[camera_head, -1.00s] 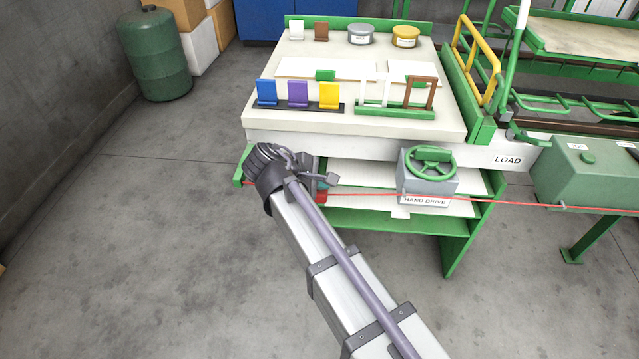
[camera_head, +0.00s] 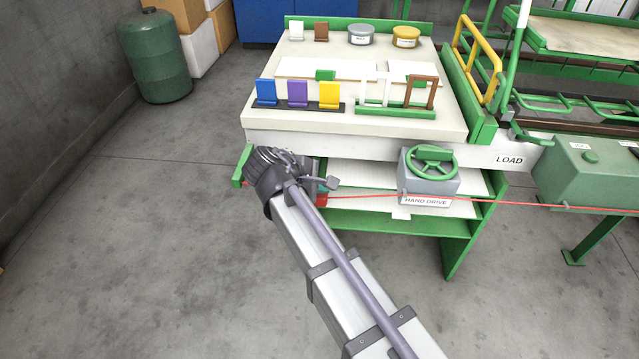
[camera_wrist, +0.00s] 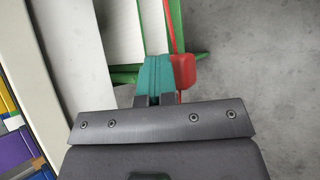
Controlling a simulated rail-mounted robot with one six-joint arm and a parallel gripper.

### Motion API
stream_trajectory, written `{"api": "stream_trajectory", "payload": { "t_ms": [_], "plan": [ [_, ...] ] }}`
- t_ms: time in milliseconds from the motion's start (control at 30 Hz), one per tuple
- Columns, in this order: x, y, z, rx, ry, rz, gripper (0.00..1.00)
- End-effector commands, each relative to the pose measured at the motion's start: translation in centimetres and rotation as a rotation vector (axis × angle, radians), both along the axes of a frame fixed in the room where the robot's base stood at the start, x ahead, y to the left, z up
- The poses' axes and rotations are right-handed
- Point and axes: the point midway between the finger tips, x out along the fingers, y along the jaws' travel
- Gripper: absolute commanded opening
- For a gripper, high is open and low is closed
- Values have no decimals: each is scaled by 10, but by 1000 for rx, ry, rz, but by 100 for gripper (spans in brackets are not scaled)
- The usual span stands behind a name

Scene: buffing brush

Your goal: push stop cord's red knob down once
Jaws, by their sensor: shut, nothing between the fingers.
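The red knob (camera_head: 321,201) of the stop cord shows just right of my wrist in the head view, below the table's front edge. It is partly hidden by my arm. In the wrist view the red knob (camera_wrist: 185,72) is right beside my gripper's teal fingers (camera_wrist: 165,77), which cover part of it. They look very close together; I cannot tell whether they touch. My gripper is shut and empty. In the head view its teal tip (camera_head: 323,188) is mostly hidden by my wrist. The red cord (camera_head: 520,205) runs right from the knob.
The grey hand drive box (camera_head: 428,185) with its green wheel (camera_head: 432,161) stands right of the knob. The white tabletop (camera_head: 350,122) with coloured stands is above, and green-edged shelves (camera_head: 400,222) are below.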

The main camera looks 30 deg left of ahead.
Motion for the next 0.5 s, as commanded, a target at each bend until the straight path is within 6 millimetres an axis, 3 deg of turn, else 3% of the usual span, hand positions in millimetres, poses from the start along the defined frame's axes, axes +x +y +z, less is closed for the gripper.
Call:
{"api": "stream_trajectory", "payload": {
  "t_ms": [500],
  "plan": [
    [0,0,6,1,1,0,0]
  ]
}}
